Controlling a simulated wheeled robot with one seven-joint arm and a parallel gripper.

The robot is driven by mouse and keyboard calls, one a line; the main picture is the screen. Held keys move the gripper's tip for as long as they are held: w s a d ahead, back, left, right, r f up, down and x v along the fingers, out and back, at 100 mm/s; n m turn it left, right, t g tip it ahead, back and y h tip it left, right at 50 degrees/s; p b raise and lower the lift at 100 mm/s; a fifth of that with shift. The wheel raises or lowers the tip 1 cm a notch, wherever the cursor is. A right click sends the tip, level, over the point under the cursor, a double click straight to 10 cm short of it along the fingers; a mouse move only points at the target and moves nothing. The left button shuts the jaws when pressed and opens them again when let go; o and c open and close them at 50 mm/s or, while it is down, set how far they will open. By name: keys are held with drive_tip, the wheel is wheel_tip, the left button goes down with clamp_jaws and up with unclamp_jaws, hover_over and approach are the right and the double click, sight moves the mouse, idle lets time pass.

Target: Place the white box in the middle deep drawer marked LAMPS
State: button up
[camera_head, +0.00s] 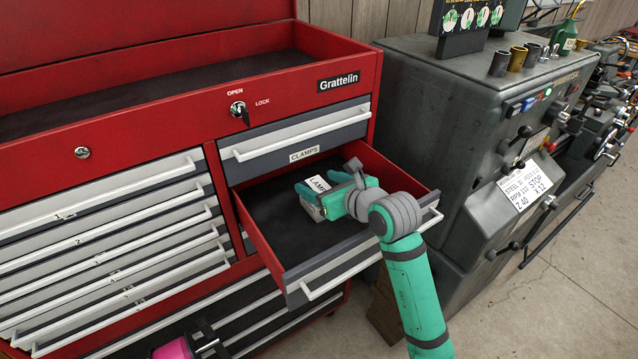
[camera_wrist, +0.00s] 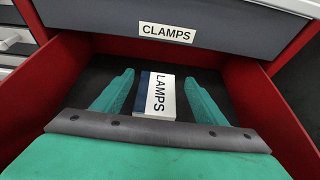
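The white box (camera_wrist: 166,97) has a dark blue side and a LAMPS label. It is inside the pulled-out deep drawer (camera_wrist: 93,76), below the drawer marked CLAMPS (camera_wrist: 165,33). In the head view the box (camera_head: 314,211) is partly hidden by my gripper (camera_head: 318,181), which reaches down into the open drawer (camera_head: 272,232). In the wrist view the teal fingers of my gripper (camera_wrist: 159,77) stand on either side of the box, with a dark gap on each side. The gripper is open. No label shows on the open drawer's front.
The red Grattelin tool chest (camera_head: 190,118) has shut shallow drawers (camera_head: 110,220) at left. The drawer's side walls and front rim surround my gripper. A dark grey machine (camera_head: 440,110) stands close on the right. The drawer floor around the box looks bare.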

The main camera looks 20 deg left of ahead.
drive_tip(key=shift+r, duration=0.2)
drive_tip(key=v, duration=1.2)
drive_tip(key=shift+r, duration=0.5)
drive_tip(key=shift+a, duration=0.1)
